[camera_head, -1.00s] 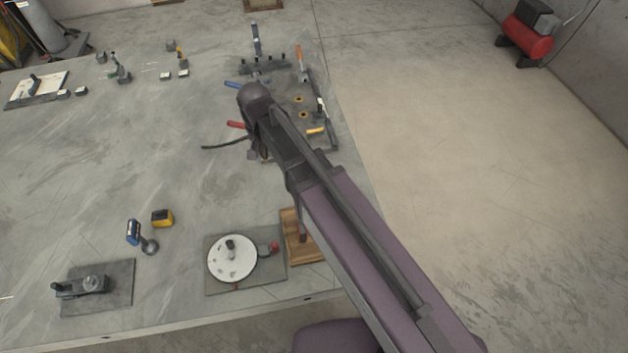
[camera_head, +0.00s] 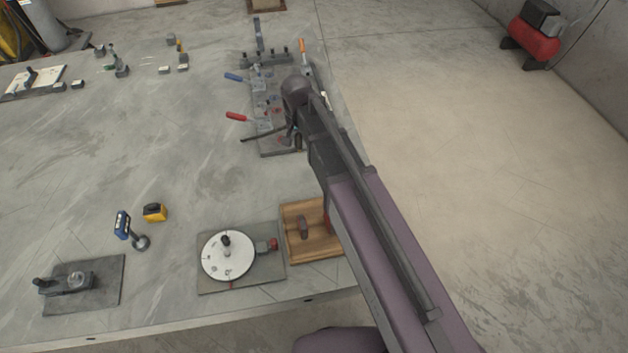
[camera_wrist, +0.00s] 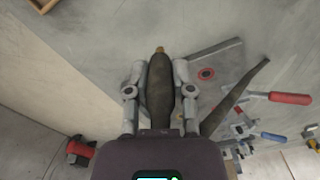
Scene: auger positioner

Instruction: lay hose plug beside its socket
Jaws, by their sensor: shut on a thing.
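My gripper (camera_wrist: 160,82) is shut on a dark, tapered hose plug (camera_wrist: 158,66) with a small brass-coloured tip. The plug lies lengthwise between the two fingers. A dark hose (camera_wrist: 236,94) shows to the right of the gripper in the wrist view; its dark end also sticks out left of my arm in the head view (camera_head: 262,134). A grey fixture plate (camera_head: 268,148) is beneath and around my arm.
Red-handled (camera_head: 236,117) and blue-handled (camera_head: 234,77) clamps stick out left of the plate. An orange handle (camera_head: 302,46) stands at its far right. A wooden tray (camera_head: 297,250) and a white disc (camera_head: 228,256) are nearer. The table middle is clear.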

